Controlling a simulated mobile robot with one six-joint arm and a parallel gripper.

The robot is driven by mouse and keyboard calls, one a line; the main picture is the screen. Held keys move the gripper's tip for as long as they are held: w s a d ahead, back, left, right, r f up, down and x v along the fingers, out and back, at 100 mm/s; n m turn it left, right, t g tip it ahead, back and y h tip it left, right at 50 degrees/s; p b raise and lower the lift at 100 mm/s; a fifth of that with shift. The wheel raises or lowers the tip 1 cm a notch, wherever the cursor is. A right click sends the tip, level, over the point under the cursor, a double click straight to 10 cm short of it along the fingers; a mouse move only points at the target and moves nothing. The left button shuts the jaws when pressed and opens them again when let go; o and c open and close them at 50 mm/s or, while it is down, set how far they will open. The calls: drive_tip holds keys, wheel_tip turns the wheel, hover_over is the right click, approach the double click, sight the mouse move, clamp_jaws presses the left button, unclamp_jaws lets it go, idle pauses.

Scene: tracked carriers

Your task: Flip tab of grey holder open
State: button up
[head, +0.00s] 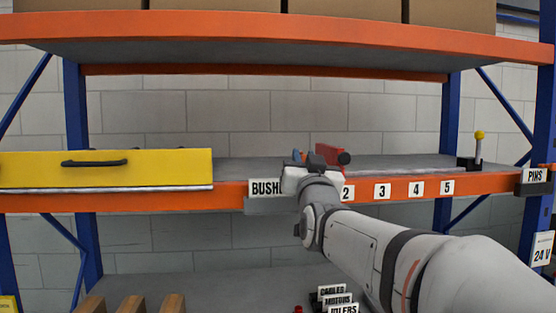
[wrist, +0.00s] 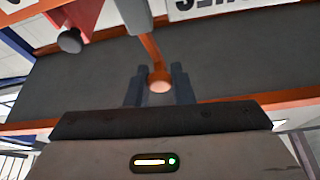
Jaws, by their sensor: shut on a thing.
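In the wrist view, my gripper (wrist: 159,84) has its two dark fingers on either side of the rounded, lighter end of a thin orange tab (wrist: 151,47). It is shut on this tab end. In the head view, my gripper (head: 300,157) is at the front of the middle shelf, above the BUSH label.
A red block with a dark knob (head: 329,154) stands just right of my gripper; it also shows in the wrist view (wrist: 70,40). A yellow bin front (head: 140,178) fills the shelf's left. A yellow-knobbed lever (head: 479,148) stands at right. The shelf between is clear.

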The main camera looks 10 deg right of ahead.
drive_tip(key=shift+d+f+m+h+b, duration=0.2)
drive_tip(key=shift+m+h+b, duration=0.4)
drive_tip(key=shift+m+b, duration=0.45)
clamp_jaws()
drive_tip(key=shift+d+r+m+g+h+b, duration=0.1)
drive_tip(key=shift+d+m+g+h+b, duration=0.2)
drive_tip(key=shift+m, duration=0.55)
drive_tip(key=shift+d+r+m+g+h+b, duration=0.1)
drive_tip(key=shift+m+h+b, duration=0.3)
drive_tip(key=shift+m, duration=0.4)
drive_tip(key=o, duration=0.9)
unclamp_jaws()
drive_tip(key=b+v, duration=0.1)
drive_tip(key=v, duration=0.6)
drive_tip(key=shift+s+f+b, duration=0.2)
drive_tip(key=shift+s+b, duration=0.15)
